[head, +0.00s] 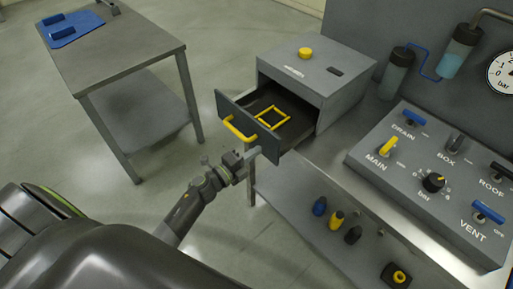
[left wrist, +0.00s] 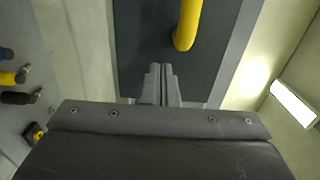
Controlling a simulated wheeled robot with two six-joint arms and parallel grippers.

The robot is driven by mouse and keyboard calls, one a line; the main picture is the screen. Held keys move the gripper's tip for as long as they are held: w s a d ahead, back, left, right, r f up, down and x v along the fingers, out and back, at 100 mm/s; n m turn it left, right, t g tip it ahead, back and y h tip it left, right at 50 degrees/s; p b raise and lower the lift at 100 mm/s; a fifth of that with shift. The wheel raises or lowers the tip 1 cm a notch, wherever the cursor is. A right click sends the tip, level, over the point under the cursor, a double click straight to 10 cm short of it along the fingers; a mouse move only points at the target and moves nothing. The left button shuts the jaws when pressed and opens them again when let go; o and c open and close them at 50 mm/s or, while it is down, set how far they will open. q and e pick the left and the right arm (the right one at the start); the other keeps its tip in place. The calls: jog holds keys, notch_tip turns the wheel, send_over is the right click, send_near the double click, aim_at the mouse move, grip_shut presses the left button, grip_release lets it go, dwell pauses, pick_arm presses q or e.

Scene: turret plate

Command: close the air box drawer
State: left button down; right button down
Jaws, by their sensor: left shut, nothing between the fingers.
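The grey air box (head: 318,78) stands on the bench with its drawer pulled out toward me. The drawer front (head: 262,128) is dark grey with a yellow handle (head: 238,130), and a yellow square frame (head: 273,118) lies inside the drawer. My left gripper (head: 254,153) is shut and empty at the lower right part of the drawer front. In the left wrist view the shut fingertips (left wrist: 161,70) point at the dark front panel (left wrist: 142,50), below and left of the yellow handle (left wrist: 187,25). I cannot tell whether they touch it. My right gripper is not in view.
A valve panel (head: 430,180) with blue and yellow levers is right of the box. A side table (head: 115,55) with a blue mat (head: 72,38) stands at left, with open floor between.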

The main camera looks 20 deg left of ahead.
aim_at(287, 136)
pick_arm(q)
jog(key=shift+w+d, duration=0.25)
jog(key=shift+w, duration=0.35)
jog(key=shift+w, duration=0.1)
jog(key=b+x, duration=0.3)
jog(key=x, duration=1)
jog(key=shift+w+f, duration=0.1)
jog(key=shift+w, duration=0.05)
jog(key=shift+w+d+b, duration=0.2)
jog(key=shift+w+b, duration=0.1)
jog(key=shift+w, duration=0.1)
jog(key=shift+s+a, duration=0.1)
